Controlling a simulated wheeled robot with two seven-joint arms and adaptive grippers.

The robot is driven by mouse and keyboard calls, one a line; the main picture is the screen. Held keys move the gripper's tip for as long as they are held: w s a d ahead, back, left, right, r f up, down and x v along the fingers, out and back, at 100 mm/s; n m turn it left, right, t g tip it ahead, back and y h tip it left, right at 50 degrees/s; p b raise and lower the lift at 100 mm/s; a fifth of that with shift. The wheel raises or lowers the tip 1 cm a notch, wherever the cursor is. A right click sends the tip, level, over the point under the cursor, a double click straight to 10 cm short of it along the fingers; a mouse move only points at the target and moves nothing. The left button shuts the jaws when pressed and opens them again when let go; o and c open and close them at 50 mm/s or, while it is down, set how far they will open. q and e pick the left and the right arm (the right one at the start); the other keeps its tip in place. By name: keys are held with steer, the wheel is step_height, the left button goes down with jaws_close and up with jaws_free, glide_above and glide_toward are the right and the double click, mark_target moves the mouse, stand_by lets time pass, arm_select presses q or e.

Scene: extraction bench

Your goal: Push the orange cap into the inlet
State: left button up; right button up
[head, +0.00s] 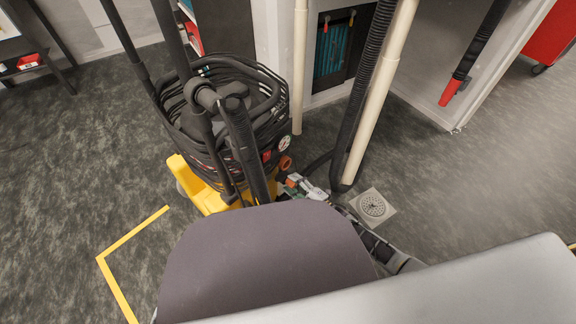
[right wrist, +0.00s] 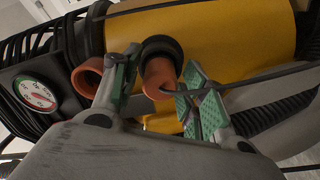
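The orange cap (right wrist: 159,80) is in the right wrist view, between the two green-padded fingers of my right gripper (right wrist: 158,82). The cap is in line with the black round inlet (right wrist: 161,47) on the yellow body. I cannot tell how deep it sits there. In the head view my right gripper (head: 298,187) is small, beside the hose-wrapped machine, and the cap cannot be made out. My left gripper is not in view.
A second orange fitting (right wrist: 88,77) is left of the gripper, near a round gauge (right wrist: 36,95). Thick black hoses (head: 240,130) surround the machine on its yellow base (head: 205,198). A cream pipe (head: 380,90) stands to the right, above a floor drain (head: 372,207).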

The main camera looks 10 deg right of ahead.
stand_by(0.4)
steer(key=shift+v, duration=6)
